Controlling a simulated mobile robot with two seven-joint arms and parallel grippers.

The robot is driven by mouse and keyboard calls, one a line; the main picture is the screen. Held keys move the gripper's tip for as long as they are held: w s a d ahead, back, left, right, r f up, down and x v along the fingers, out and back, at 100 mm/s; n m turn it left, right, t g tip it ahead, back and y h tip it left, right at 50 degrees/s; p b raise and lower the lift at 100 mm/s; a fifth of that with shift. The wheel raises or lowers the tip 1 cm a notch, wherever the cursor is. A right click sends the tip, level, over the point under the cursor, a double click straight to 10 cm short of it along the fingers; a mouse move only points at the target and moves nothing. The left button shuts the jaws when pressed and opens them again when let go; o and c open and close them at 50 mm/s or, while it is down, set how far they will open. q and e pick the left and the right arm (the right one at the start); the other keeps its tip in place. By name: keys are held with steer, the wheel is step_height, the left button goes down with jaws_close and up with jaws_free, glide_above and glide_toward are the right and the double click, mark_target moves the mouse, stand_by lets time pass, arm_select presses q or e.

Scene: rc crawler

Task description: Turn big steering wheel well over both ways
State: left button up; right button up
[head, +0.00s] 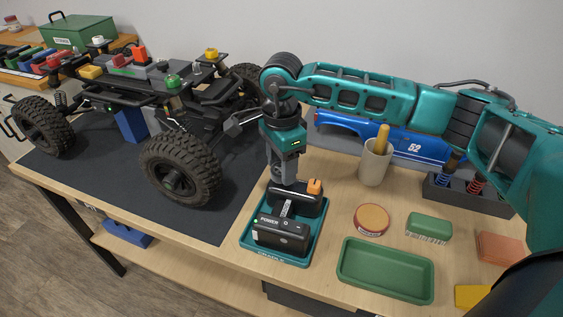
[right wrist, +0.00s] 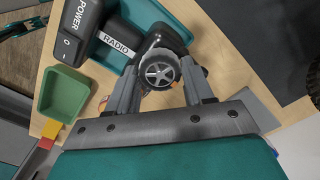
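The black radio (head: 309,204), with a RADIO label and an orange part, sits in a teal tray (head: 317,240) beside a black POWER box (head: 280,236). In the right wrist view the radio (right wrist: 120,38) carries a spoked steering wheel (right wrist: 158,72). My right gripper (head: 284,178) points down over the radio. In the right wrist view its two fingers (right wrist: 159,80) stand on either side of the wheel and appear to touch its rim. The gripper hides the wheel in the head view. The crawler (head: 150,90) with large black tyres stands to the left. My left gripper is out of view.
A blue truck body (head: 345,128) lies behind. The dark mat (head: 110,170) has free room in front.

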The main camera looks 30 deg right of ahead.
steer(key=c, duration=0.6)
steer(key=shift+m, duration=0.4)
steer(key=m+b, duration=0.1)
steer(key=m, duration=0.2)
steer(key=shift+m, duration=2.1)
